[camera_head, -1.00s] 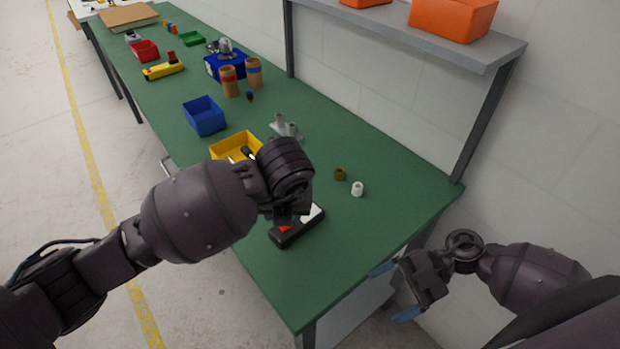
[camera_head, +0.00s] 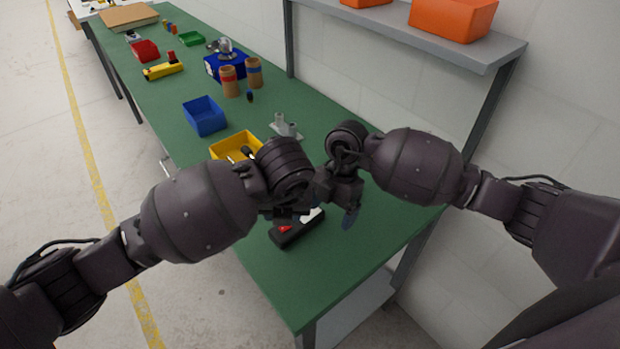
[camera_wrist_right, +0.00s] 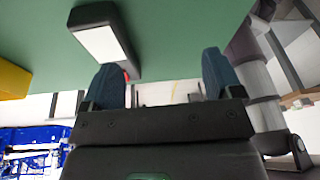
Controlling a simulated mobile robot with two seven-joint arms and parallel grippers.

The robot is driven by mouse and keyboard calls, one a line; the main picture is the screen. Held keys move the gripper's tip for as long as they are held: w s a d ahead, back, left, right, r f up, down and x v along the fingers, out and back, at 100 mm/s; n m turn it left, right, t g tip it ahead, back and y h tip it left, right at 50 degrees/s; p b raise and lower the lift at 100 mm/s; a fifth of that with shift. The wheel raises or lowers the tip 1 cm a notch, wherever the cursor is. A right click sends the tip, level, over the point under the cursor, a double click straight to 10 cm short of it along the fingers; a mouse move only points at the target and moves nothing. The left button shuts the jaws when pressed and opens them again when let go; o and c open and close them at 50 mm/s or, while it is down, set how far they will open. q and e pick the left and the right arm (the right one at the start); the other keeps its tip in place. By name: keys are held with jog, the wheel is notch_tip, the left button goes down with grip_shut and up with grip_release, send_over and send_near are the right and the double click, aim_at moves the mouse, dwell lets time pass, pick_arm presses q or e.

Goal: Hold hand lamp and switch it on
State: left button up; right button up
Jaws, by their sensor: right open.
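The hand lamp (camera_head: 288,238), a black bar with a white panel and a red switch, lies on the green table near its front end. My left gripper (camera_head: 287,216) is over the lamp's upper side; its fingers are mostly hidden behind my wrist, so its grip is unclear. My right gripper (camera_head: 341,208) is open, its blue fingers pointing down just right of the lamp. In the right wrist view the lamp (camera_wrist_right: 100,38) shows at upper left, its white panel toward the camera. There the open right gripper (camera_wrist_right: 160,70) has nothing between its fingers; the left finger overlaps the lamp's end.
A yellow bin (camera_head: 230,145), a blue bin (camera_head: 205,116) and a grey fixture (camera_head: 286,127) stand farther up the table (camera_head: 335,262). Cardboard tubes and other bins stand beyond. A shelf (camera_head: 440,40) with orange bins runs along the wall. The table's front corner is clear.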

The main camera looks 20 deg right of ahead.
jog(key=w+a+r+m+t+h, duration=0.1)
jog(key=w+a+r+t+h, duration=0.15)
jog(key=w+r, duration=0.25)
jog(key=shift+g, duration=0.25)
jog(key=f, duration=1.1)
jog(key=shift+w+a+f, duration=0.1)
jog(key=shift+w+a, duration=0.1)
jog(key=shift+a, duration=0.15)
